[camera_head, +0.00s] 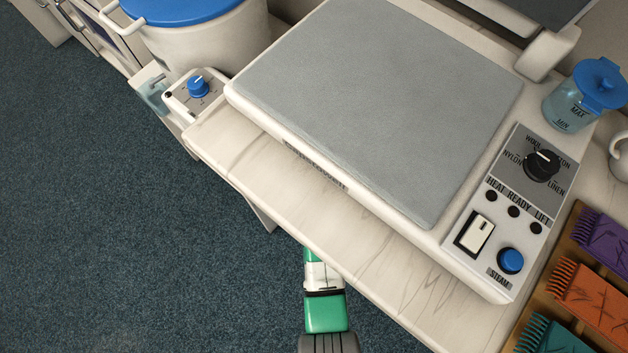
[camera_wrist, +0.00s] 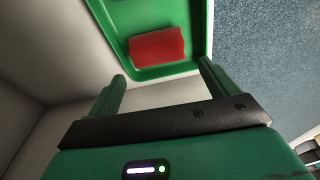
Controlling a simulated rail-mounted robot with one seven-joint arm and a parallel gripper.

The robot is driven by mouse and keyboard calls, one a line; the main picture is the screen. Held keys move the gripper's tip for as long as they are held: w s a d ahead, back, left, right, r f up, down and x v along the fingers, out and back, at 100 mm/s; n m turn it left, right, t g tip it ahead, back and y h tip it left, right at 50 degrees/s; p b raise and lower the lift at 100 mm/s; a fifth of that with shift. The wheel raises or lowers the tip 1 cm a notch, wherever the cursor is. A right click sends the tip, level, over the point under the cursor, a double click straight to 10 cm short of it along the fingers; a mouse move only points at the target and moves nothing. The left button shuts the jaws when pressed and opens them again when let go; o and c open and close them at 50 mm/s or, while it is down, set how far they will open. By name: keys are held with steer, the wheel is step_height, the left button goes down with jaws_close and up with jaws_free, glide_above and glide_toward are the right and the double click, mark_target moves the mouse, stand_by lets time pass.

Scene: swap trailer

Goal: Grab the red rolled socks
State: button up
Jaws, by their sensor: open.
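The red rolled socks (camera_wrist: 158,47) show in the wrist view as a red, roughly rectangular bundle. They lie in a green tray (camera_wrist: 118,22), close to its near edge. My gripper (camera_wrist: 162,72) is open, its two green fingers spread wide with nothing between them. The socks appear beyond the fingertips, between them in the picture and apart from them. In the head view, only part of my green and white arm shows below the counter edge; the socks, the tray and the fingertips are hidden there.
A marble-look counter (camera_head: 270,180) carries a grey-topped press (camera_head: 380,100) with knobs. A white pot with a blue lid (camera_head: 190,8) stands at upper left. Colored combs (camera_head: 590,300) lie in a wooden holder at lower right. Blue carpet (camera_head: 90,200) is clear at left.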

steer(key=shift+w+d, duration=0.2)
steer(key=shift+d, duration=0.15)
steer(key=shift+a, duration=0.1)
steer(key=f, duration=0.2)
steer(key=f+b, duration=0.1)
steer(key=f, duration=0.2)
steer(key=a+f+b, duration=0.1)
steer(key=f, duration=0.1)
steer(key=shift+w+f, duration=0.2)
steer(key=shift+f, duration=0.1)
steer(key=c, duration=0.7)
steer(key=shift+c, duration=0.2)
